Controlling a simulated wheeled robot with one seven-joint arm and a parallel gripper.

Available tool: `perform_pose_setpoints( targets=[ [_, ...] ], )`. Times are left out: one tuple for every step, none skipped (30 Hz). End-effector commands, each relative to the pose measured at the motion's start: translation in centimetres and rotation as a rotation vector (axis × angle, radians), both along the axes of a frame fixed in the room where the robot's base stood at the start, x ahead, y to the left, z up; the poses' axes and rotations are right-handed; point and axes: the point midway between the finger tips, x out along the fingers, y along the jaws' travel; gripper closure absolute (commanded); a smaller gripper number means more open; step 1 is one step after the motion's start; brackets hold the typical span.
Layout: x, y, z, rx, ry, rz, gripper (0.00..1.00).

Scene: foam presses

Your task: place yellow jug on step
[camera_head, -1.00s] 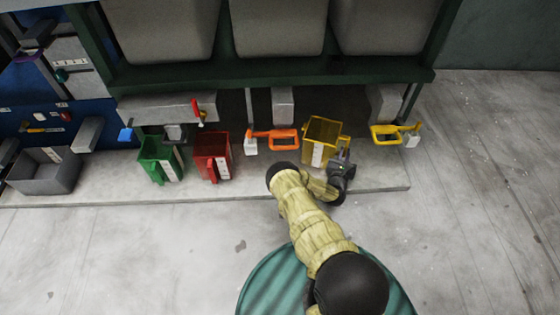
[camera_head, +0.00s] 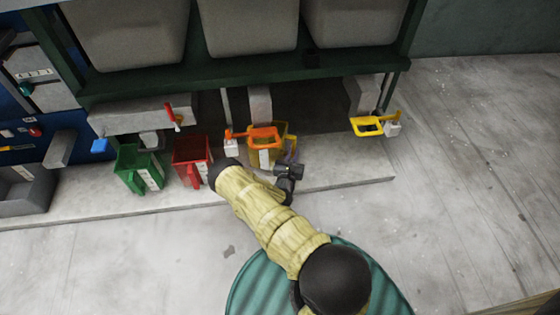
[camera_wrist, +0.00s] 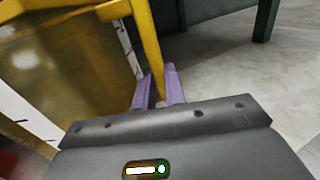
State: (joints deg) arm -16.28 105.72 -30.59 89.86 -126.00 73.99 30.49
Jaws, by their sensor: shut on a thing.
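The yellow jug (camera_head: 265,157) is a clear yellow container with a white label strip. In the wrist view the purple fingers (camera_wrist: 160,88) are closed around the handle of the yellow jug (camera_wrist: 90,70), which fills the left side. The step (camera_head: 340,172) is the low grey ledge beneath the presses. I cannot tell whether the jug's base touches it; the arm and gripper hide part of that area.
A red jug (camera_head: 191,158) and a green jug (camera_head: 138,168) stand to the left on the step. The step's right end and the floor beyond are clear.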

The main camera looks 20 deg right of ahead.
Motion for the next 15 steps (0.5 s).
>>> perform_pose_setpoints(
  targets=[
    [0.1, 0.7, -0.1, 0.000, -0.003, -0.001, 1.00],
    [0.1, 1.0, -0.1, 0.000, -0.004, -0.003, 1.00],
    [0.1, 1.2, 0.0, 0.000, -0.003, -0.005, 1.00],
    [0.1, 1.4, 0.0, 0.000, -0.002, -0.006, 1.00],
    [0.1, 1.4, 0.0, 0.000, -0.002, -0.007, 1.00],
    [0.1, 1.5, 0.0, -0.001, -0.002, -0.007, 1.00],
    [0.1, 1.5, 0.1, -0.001, -0.002, -0.007, 1.00],
    [0.1, 1.5, 0.1, -0.001, -0.002, -0.007, 1.00],
    [0.1, 1.5, 0.1, -0.001, -0.002, -0.007, 1.00],
    [0.1, 1.5, 0.1, -0.001, -0.002, -0.006, 1.00],
    [0.1, 1.5, 0.1, -0.001, -0.002, -0.006, 1.00],
    [0.1, 1.5, 0.1, -0.001, -0.002, -0.006, 1.00],
    [0.1, 1.5, 0.1, -0.001, -0.002, -0.006, 1.00],
    [0.1, 1.6, 0.1, -0.001, -0.002, -0.006, 1.00],
    [0.2, 1.8, 0.0, 0.000, -0.002, -0.006, 1.00]
  ],
)
